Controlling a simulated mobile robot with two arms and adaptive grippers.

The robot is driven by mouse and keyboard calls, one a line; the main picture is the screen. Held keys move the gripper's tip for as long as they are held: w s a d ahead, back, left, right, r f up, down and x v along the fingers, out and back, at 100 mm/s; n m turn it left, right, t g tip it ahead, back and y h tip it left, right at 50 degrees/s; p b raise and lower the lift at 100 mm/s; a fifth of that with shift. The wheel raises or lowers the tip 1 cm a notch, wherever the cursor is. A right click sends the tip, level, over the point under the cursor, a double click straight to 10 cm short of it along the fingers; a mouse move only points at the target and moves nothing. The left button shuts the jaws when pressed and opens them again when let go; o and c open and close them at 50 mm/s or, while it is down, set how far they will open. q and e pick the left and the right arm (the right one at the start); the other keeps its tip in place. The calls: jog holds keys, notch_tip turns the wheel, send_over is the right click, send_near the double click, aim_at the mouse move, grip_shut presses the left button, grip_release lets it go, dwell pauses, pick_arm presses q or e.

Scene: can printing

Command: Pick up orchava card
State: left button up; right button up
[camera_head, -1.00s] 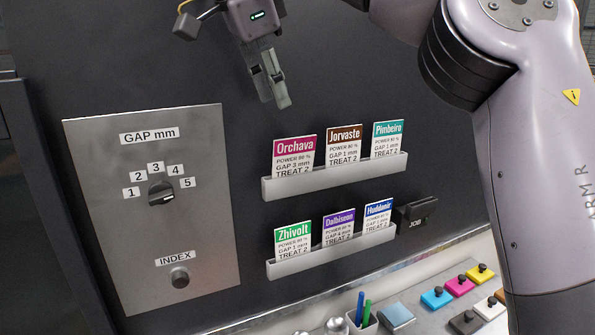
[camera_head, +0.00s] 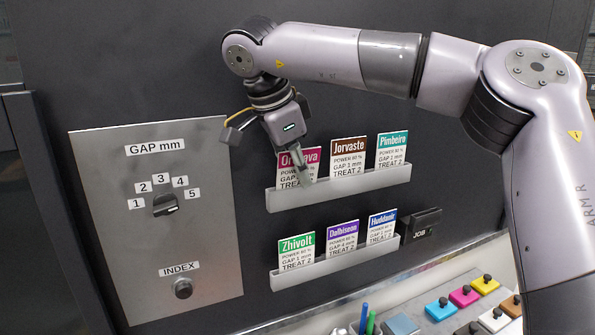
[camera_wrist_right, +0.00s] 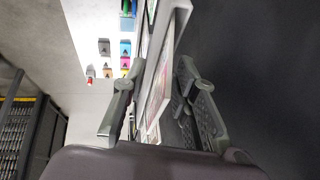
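The Orchava card (camera_head: 286,168), white with a magenta header, stands first from the left in the upper rack (camera_head: 350,188). My right gripper (camera_head: 304,172) is in front of it in the head view and covers part of its name and text. In the right wrist view my right gripper (camera_wrist_right: 157,98) has its fingers apart, one on each side of a card (camera_wrist_right: 159,95) seen nearly edge-on. The card is closer to the right-hand finger; I cannot tell whether they touch. My left gripper is not in view.
The Jorvaste card (camera_head: 348,158) and Pimbeira card (camera_head: 392,150) stand to the right in the same rack. A lower rack (camera_head: 335,270) holds three other cards. A panel (camera_head: 205,240) with a gap dial (camera_head: 166,204) is at left. A JOB slot (camera_head: 420,228) is at right.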

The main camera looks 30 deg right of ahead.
jog(key=shift+d+f, duration=0.15)
jog(key=shift+f, duration=0.1)
jog(key=shift+c, duration=0.4)
jog(key=shift+a+r, duration=0.1)
jog(key=shift+a, duration=0.1)
jog(key=shift+c, duration=0.6)
jog(key=shift+d, duration=0.1)
grip_shut()
